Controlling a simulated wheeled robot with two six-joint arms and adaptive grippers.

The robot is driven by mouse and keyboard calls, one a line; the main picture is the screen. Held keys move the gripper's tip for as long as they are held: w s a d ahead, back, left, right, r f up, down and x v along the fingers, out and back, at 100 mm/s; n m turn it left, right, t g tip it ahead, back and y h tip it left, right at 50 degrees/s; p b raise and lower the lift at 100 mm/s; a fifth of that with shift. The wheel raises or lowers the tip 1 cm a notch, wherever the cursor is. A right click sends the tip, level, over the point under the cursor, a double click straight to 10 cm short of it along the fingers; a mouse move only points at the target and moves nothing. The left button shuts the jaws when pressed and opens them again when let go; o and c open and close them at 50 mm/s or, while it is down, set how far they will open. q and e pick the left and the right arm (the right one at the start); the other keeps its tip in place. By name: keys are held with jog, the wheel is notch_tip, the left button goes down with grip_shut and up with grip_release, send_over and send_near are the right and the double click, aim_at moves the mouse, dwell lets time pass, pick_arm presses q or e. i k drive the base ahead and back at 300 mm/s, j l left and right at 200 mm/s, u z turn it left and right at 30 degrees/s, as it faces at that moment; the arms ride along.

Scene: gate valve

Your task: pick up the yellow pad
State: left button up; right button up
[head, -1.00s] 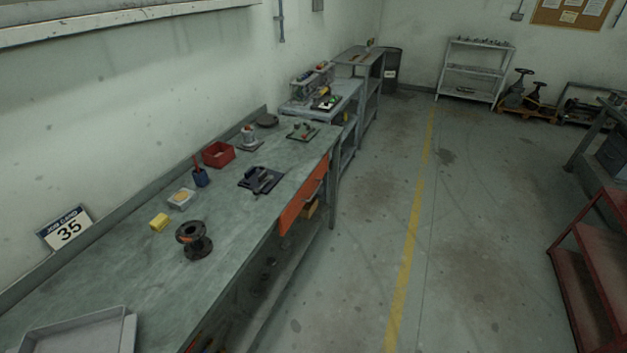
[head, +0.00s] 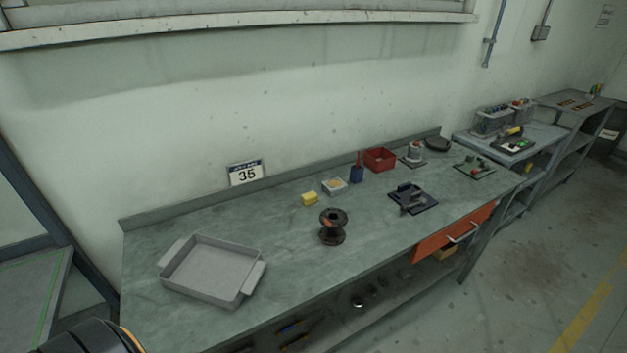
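The yellow pad (head: 310,199) is a small yellow block lying on the grey-green workbench (head: 290,270), towards its back edge. It sits just left of a small white tray (head: 334,186) and behind a dark spool-shaped flanged valve part (head: 333,227). Nothing covers it. Neither gripper shows in the head view. A dark rounded part with an orange edge, seemingly mine, shows at the bottom left corner.
A grey tray with handles (head: 212,270) stands at the bench's left end. An orange drawer (head: 454,236) is open at the front. Bench around the pad is mostly clear.

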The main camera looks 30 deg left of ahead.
aim_at(308, 199)
jog(key=u, duration=1)
jog(key=i+l+u, duration=0.1)
jog(key=l+u, duration=0.2)
